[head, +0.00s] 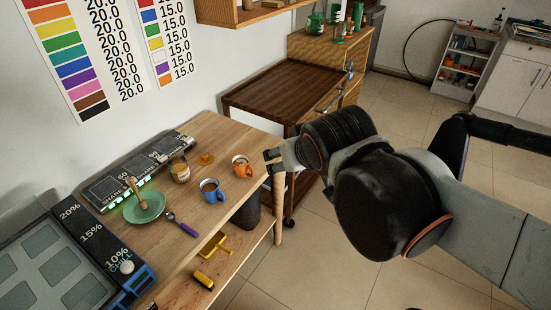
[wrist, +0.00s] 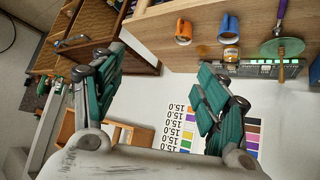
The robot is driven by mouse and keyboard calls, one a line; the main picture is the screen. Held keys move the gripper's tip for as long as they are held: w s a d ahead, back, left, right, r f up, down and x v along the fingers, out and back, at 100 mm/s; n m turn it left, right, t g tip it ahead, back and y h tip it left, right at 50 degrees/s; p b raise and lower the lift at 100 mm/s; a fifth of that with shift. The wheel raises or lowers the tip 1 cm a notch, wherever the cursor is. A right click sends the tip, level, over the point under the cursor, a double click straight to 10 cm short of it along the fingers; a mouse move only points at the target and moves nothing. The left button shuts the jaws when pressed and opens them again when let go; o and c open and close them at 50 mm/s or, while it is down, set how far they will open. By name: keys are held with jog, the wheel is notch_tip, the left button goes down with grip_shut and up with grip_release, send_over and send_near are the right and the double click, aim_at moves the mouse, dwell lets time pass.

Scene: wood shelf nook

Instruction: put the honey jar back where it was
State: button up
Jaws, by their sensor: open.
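The honey jar (head: 180,171), a small amber jar with a pale label, stands on the wooden table (head: 222,133) between the green plate and a small round amber patch (head: 206,158). The jar also shows in the wrist view (wrist: 231,53), near the top right. I cannot tell whether the amber patch is a mat or a mark. My gripper (head: 270,161) is open and empty, off the right edge of the table, to the right of the orange mug. Its two green-padded fingers are wide apart in the wrist view (wrist: 160,68), with nothing between them.
An orange mug (head: 242,166) and a blue mug (head: 211,191) stand right of the jar. A green plate (head: 143,207) with a wooden dipper (head: 137,193) and a purple-handled spoon (head: 182,225) lie nearby. A lit panel (head: 140,165) runs behind. A dark wooden cart (head: 288,97) stands beyond.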

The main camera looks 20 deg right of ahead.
jog(key=s+a+f+n+g+y, duration=0.1)
jog(key=s+a+f, duration=0.1)
jog(key=s, duration=0.3)
jog(key=shift+s+a+f+g+y, duration=0.3)
jog(key=shift+s+a+f+g, duration=0.1)
jog(key=shift+f, duration=0.2)
